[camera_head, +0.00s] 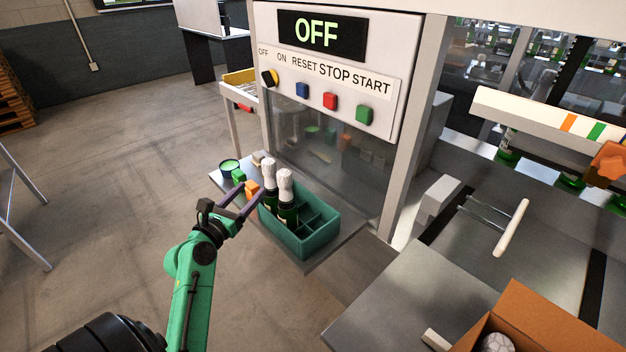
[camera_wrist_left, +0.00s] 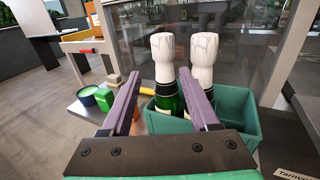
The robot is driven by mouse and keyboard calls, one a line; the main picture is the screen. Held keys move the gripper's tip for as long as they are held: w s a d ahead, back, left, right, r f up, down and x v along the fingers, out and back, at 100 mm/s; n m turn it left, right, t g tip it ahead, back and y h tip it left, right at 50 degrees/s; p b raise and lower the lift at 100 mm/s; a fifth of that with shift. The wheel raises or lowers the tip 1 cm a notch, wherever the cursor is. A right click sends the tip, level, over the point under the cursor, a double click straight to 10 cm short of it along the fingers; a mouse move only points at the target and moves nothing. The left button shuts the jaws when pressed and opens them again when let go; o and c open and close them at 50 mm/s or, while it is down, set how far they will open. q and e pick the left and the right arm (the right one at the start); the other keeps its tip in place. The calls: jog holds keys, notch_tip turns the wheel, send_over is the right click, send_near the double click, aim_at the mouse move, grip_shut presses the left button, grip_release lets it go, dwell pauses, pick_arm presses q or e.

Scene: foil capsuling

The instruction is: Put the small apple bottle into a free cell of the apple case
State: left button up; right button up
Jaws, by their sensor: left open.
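A teal divided case (camera_head: 318,243) stands on the grey ledge below the control panel. Two dark green bottles with white foil tops, a left bottle (camera_head: 269,172) and a right bottle (camera_head: 286,188), stand upright in its left cells. Cells on its right side look empty. Which bottle is the small apple one I cannot tell. My left gripper (camera_head: 251,190) is open at the case's left end. In the left wrist view, the left bottle (camera_wrist_left: 165,62) appears between the spread fingers (camera_wrist_left: 160,75) and the right bottle (camera_wrist_left: 204,62) is just right of them. My right gripper is not in view.
A green round tub (camera_head: 229,167), a green block (camera_head: 239,176) and an orange block (camera_head: 252,187) sit left of the case. The panel (camera_head: 330,80) reads OFF. An open cardboard box (camera_head: 535,315) holds a white-topped item at lower right.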

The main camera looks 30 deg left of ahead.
aim_at(266, 170)
pick_arm(q)
jog(key=w, duration=0.2)
jog(key=w+r+p, duration=0.2)
jog(key=w, duration=0.1)
jog(key=shift+w, duration=0.3)
jog(key=w, duration=0.4)
jog(key=w+a+p, duration=0.1)
jog(key=w, duration=0.2)
jog(key=shift+a+f, duration=0.1)
jog(key=shift+f, duration=0.3)
jog(key=shift+w+f, duration=0.15)
jog(key=shift+w, duration=0.05)
jog(key=shift+c, duration=0.3)
grip_shut()
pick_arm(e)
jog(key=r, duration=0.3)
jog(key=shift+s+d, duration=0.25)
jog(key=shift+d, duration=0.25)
